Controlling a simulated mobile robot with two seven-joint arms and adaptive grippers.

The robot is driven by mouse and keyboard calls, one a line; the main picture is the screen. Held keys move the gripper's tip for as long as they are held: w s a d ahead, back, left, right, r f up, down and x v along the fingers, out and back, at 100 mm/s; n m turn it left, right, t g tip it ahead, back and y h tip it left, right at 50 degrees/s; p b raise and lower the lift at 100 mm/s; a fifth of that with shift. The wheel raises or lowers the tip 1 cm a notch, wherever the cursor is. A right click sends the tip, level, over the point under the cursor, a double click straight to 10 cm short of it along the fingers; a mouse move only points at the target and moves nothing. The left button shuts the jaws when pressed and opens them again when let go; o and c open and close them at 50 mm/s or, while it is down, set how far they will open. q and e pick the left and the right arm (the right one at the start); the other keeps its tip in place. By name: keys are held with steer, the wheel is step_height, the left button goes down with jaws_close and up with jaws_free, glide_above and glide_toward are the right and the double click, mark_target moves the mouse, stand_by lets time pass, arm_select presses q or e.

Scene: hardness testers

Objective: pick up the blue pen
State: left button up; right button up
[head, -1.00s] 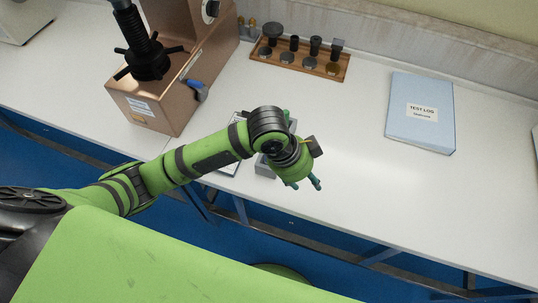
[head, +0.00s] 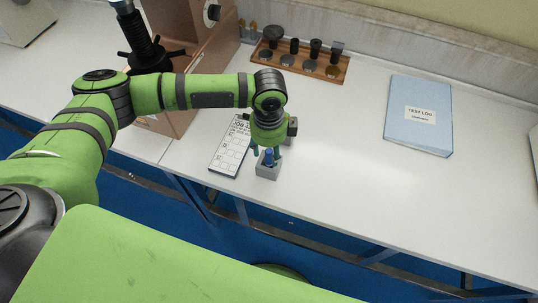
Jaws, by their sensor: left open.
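The blue pen (head: 269,156) stands in a small grey holder (head: 268,171) near the front edge of the bench. Only a short blue part of it shows above the holder. My left gripper (head: 267,152) is open, pointing down over the holder, with its green fingers on either side of the pen's top. I cannot tell whether the fingers touch the pen. My right gripper is not in view.
A job card on a board (head: 228,147) lies just left of the holder. A copper-coloured hardness tester (head: 190,50) stands behind my left arm. A wooden rack (head: 300,60) with several metal pieces is at the back. A blue test log (head: 419,115) lies right; bench between is clear.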

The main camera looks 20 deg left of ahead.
arm_select(q)
steer(key=shift+f, duration=1.15)
jaws_close()
steer(key=shift+r, duration=0.45)
steer(key=r, duration=0.1)
steer(key=r+b, duration=0.1)
steer(key=r, duration=0.1)
steer(key=shift+d+r, duration=0.2)
steer(key=shift+d, duration=0.05)
steer(key=s+d+r+b, duration=0.2)
steer(key=s+d+r, duration=0.4)
steer(key=d, duration=0.3)
steer(key=shift+d+r, duration=0.25)
steer(key=shift+r, duration=0.15)
steer(key=shift+s, duration=0.1)
